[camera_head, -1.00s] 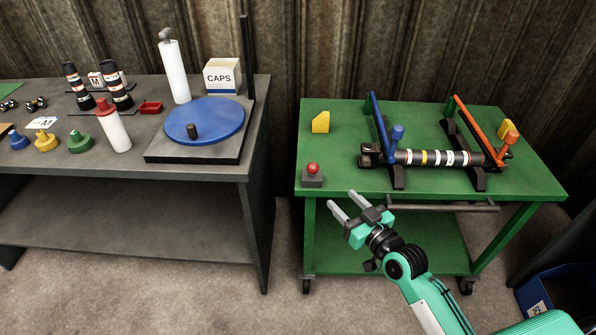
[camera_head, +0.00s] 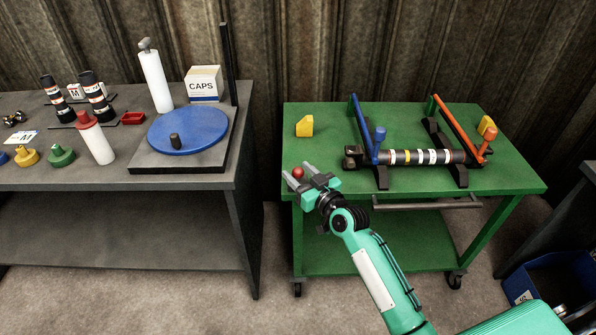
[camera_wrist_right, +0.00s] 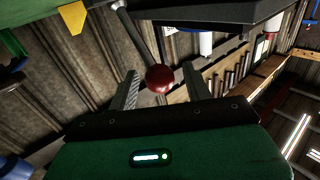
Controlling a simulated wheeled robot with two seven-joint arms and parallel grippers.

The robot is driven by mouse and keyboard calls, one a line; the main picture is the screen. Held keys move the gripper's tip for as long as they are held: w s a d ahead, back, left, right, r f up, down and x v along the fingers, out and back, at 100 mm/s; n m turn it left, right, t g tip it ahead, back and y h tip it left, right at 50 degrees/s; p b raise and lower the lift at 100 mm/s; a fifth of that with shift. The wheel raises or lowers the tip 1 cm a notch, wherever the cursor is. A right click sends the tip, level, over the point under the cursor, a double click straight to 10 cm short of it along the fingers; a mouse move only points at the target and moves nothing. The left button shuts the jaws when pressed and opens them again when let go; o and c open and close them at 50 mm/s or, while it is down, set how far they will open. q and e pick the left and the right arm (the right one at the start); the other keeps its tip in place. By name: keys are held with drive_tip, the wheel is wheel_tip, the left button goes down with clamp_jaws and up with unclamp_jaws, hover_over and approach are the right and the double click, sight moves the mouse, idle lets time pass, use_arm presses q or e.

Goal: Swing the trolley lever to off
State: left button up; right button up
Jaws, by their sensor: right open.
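The trolley lever's red ball knob (camera_head: 298,172) is at the front left corner of the green trolley (camera_head: 500,182). Its small base is hidden behind my gripper in the head view. In the right wrist view the red knob (camera_wrist_right: 159,79) sits on a thin rod, between the two finger lines. My right gripper (camera_head: 299,173) is open, with its fingers pointing at the knob. It also shows in the right wrist view (camera_wrist_right: 160,92), with a gap on each side of the knob. I cannot tell how deep the knob is between the fingers. My left gripper is not in view.
A shaft (camera_head: 425,157) lies on the trolley in black stands, with a blue arm (camera_head: 365,130) and an orange arm (camera_head: 458,127) beside it. A yellow block (camera_head: 304,126) stands behind the knob. The grey bench (camera_head: 215,178) with a blue turntable (camera_head: 188,130) is at left.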

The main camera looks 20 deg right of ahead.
drive_tip(key=shift+w+a, duration=0.15)
drive_tip(key=shift+w, duration=0.25)
clamp_jaws()
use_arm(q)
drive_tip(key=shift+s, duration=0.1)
